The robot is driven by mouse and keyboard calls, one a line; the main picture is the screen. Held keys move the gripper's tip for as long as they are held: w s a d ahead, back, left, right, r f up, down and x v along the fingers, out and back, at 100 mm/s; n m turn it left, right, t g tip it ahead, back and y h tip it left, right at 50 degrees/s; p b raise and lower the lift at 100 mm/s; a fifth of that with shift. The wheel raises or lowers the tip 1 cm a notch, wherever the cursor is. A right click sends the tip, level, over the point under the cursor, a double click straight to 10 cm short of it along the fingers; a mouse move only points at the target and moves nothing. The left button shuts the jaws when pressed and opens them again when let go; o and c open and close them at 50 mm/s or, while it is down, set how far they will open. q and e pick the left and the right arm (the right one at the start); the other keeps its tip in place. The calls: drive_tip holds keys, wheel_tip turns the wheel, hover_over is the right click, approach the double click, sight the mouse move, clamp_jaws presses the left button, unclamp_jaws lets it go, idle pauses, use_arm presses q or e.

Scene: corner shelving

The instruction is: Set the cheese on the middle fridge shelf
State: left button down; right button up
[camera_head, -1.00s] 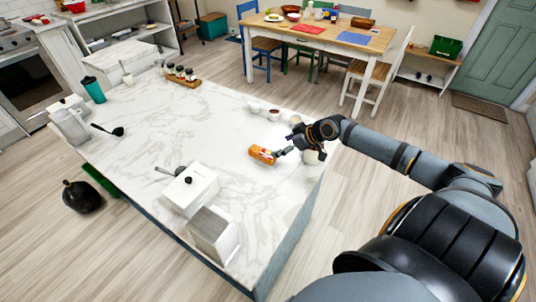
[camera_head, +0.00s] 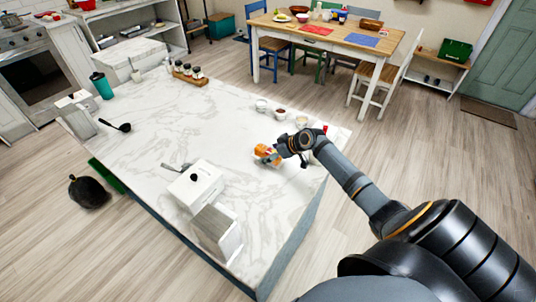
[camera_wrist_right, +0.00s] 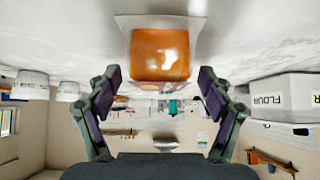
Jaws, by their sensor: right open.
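The cheese is an orange block (camera_head: 262,149) on the white marble counter (camera_head: 150,125). In the right wrist view the cheese (camera_wrist_right: 160,52) shows large and glossy, with a pale flat sheet or board (camera_wrist_right: 205,28) behind it. My right gripper (camera_head: 272,158) is low over the counter at the cheese and partly covers it in the head view. Its two fingers (camera_wrist_right: 160,82) are spread, one to each side of the cheese's line, with no visible contact. My left gripper is not in view. No fridge shelf is visible.
Small bowls (camera_head: 280,113) stand just behind my right gripper. The counter's middle is clear.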

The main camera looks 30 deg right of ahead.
sight(265, 148)
drive_tip(key=shift+c, duration=1.2)
clamp_jaws()
drive_tip(key=shift+r, duration=0.1)
drive_tip(key=shift+r, duration=0.25)
wheel_tip(265, 148, up, 3)
drive_tip(key=shift+d+f+b, duration=0.1)
drive_tip(key=shift+f+b, duration=0.1)
drive_tip(key=shift+b, duration=0.3)
drive_tip(key=s+a+r+p, duration=0.3)
drive_tip(key=s+r+p, duration=0.6)
drive_tip(key=s+p, duration=0.3)
drive_tip(key=shift+s+a+r, duration=0.3)
drive_tip(key=shift+s+r, duration=0.05)
drive_tip(key=shift+s, duration=0.5)
